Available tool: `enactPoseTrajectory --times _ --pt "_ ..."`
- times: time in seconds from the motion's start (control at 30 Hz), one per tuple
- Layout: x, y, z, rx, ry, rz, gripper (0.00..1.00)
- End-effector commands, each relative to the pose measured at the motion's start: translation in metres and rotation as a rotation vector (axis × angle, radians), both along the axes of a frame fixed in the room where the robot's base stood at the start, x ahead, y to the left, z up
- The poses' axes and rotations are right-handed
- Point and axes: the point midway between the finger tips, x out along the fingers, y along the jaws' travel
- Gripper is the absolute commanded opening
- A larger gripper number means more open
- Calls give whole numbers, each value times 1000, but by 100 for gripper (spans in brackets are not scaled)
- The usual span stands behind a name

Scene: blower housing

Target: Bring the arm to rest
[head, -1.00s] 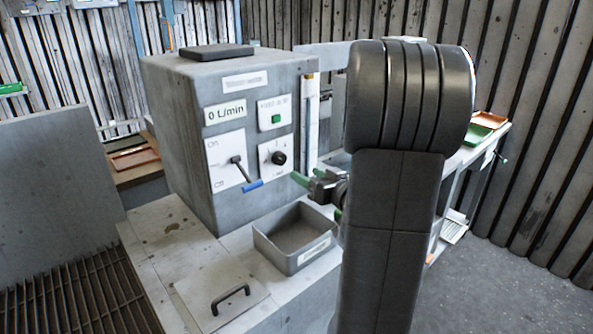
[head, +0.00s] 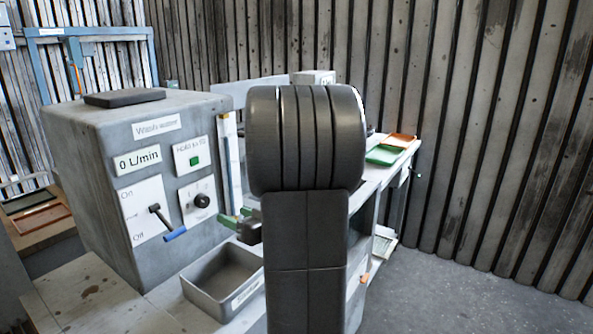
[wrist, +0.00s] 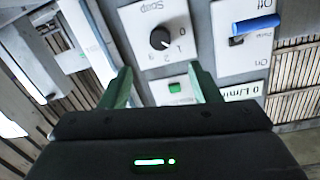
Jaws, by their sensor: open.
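My gripper (wrist: 165,85) is open and empty in the wrist view, its two green fingers apart in front of the control panel. In the head view one green finger of it shows beside the grey housing, and my own dark arm hides the rest. The grey housing (head: 85,190) has a display reading 0 L/min (head: 138,161), a blue-handled lever (head: 174,234) slanting down toward Off, a black knob (head: 201,200) and a green button (head: 194,161). In the wrist view the panel appears upside down, with the knob (wrist: 160,39) and blue lever handle (wrist: 257,24).
An open grey bin (head: 225,285) stands on the bench in front of the housing, close below my gripper. A bench at the right carries a green tray (head: 386,155) and an orange tray (head: 399,139). The floor (head: 450,295) at the right is clear.

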Motion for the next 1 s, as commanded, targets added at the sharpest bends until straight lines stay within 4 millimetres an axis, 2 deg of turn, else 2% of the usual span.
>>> enactPoseTrajectory --times 0.4,0.6,0.8,1.0 --pt "42 65 -3 0 1 3 57" --pt "57 89 -5 0 0 3 57" --pt "64 98 -6 0 0 1 57" --pt "64 98 -6 -3 -6 0 57"
